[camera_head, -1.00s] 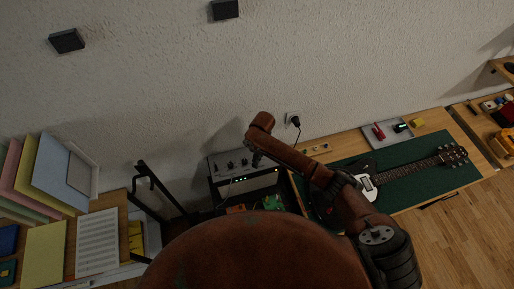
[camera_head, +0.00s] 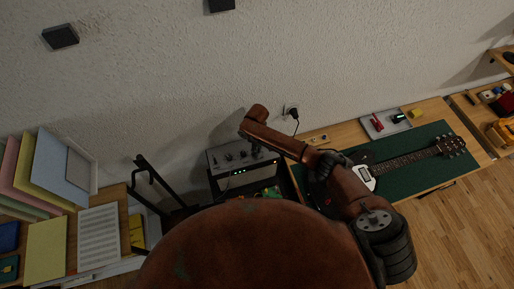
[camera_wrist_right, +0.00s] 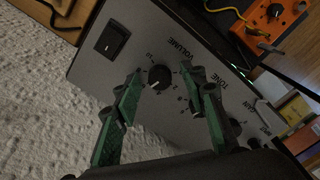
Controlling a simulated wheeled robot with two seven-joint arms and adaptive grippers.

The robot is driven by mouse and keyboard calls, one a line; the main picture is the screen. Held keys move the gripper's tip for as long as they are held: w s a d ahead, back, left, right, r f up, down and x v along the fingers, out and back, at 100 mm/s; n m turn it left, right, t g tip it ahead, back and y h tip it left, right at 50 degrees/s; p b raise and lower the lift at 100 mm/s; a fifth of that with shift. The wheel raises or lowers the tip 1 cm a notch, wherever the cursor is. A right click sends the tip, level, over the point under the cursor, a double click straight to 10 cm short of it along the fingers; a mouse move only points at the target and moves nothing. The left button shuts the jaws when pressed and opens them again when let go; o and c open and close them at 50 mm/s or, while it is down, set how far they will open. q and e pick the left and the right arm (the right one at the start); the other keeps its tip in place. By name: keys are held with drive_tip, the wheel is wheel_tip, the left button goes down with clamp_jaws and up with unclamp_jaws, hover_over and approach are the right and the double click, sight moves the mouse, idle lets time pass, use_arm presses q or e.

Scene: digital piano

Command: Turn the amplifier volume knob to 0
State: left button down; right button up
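The amplifier (camera_head: 218,162) is a grey-topped box near the wall, with a row of small knobs on its panel. In the right wrist view, its panel (camera_wrist_right: 130,62) shows a black volume knob (camera_wrist_right: 158,79) with a pale pointer line, beside the word VOLUME. My right gripper (camera_head: 256,150) is over the right part of the amplifier panel. In the wrist view its green fingers (camera_wrist_right: 161,76) are spread, one on each side of the volume knob. I cannot tell whether they touch it. The right finger partly covers the tone knob. My left gripper is not in view.
A black rocker switch (camera_wrist_right: 112,39) sits on the panel. An orange pedal (camera_wrist_right: 274,20) with a yellow cable is nearby. A guitar (camera_head: 405,161) lies on a green mat (camera_head: 411,187) to the right. A black stand (camera_head: 152,182) is left of the amplifier.

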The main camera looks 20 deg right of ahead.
drive_tip(key=shift+c, duration=0.2)
clamp_jaws()
idle(0.5)
